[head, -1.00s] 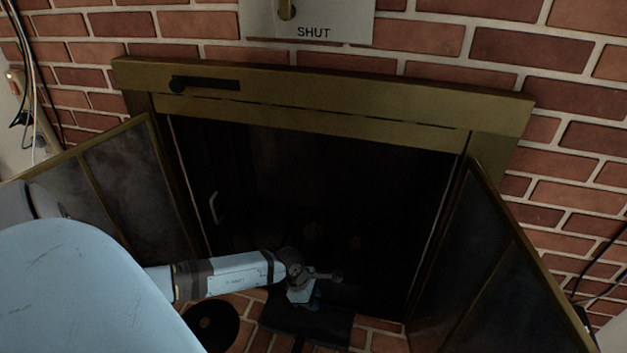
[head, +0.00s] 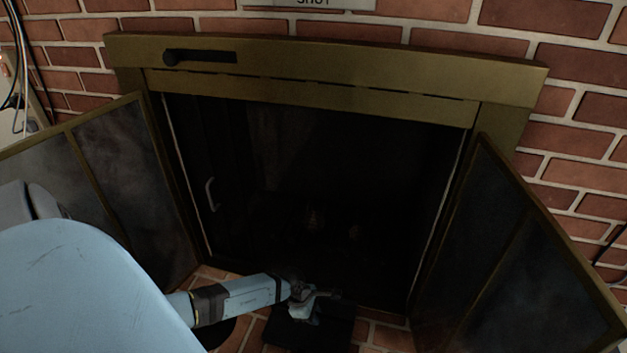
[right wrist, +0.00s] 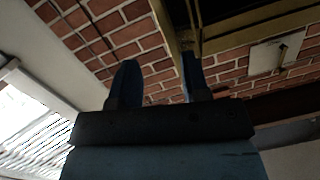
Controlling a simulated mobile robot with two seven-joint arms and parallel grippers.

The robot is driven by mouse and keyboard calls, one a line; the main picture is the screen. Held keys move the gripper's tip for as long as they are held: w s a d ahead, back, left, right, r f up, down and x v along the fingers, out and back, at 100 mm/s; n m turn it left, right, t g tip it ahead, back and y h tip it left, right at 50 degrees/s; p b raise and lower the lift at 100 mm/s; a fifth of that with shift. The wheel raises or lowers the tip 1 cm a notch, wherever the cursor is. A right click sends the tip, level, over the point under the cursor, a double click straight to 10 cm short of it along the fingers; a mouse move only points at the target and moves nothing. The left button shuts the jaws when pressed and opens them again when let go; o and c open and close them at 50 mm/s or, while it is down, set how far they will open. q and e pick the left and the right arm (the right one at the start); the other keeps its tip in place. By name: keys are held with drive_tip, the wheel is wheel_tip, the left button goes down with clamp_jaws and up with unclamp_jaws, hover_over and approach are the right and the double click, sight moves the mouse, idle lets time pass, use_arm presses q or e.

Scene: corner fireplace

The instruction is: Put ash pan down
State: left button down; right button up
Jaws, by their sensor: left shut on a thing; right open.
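The ash pan (head: 305,334) is a dark, flat, rectangular thing low in the head view, over the brick hearth in front of the fireplace opening. My left gripper (head: 308,308) is at its far edge and shut on it. The gripper covers part of that edge, and I cannot tell whether the pan touches the bricks. My right gripper (right wrist: 155,80) shows in the right wrist view with its two fingers apart and nothing between them. It is not in the head view.
The dark firebox (head: 310,190) stands open in a brass frame (head: 330,85). A glass door (head: 105,185) is swung out at left and another (head: 500,250) at right. Bare brick hearth (head: 380,335) shows right of the pan.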

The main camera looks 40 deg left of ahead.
use_arm(q)
drive_tip(key=c, duration=1.1)
unclamp_jaws()
drive_tip(key=shift+f, duration=0.1)
use_arm(e)
drive_tip(key=shift+w, duration=0.1)
use_arm(q)
drive_tip(key=shift+r, duration=0.2)
drive_tip(key=p+v, duration=0.5)
drive_tip(key=v, duration=0.7)
use_arm(e)
wheel_tip(320, 180, up, 8)
drive_tip(key=t, duration=0.3)
drive_tip(key=shift+d+f+m, duration=0.15)
drive_tip(key=shift+d+m, duration=0.15)
drive_tip(key=shift+m, duration=0.1)
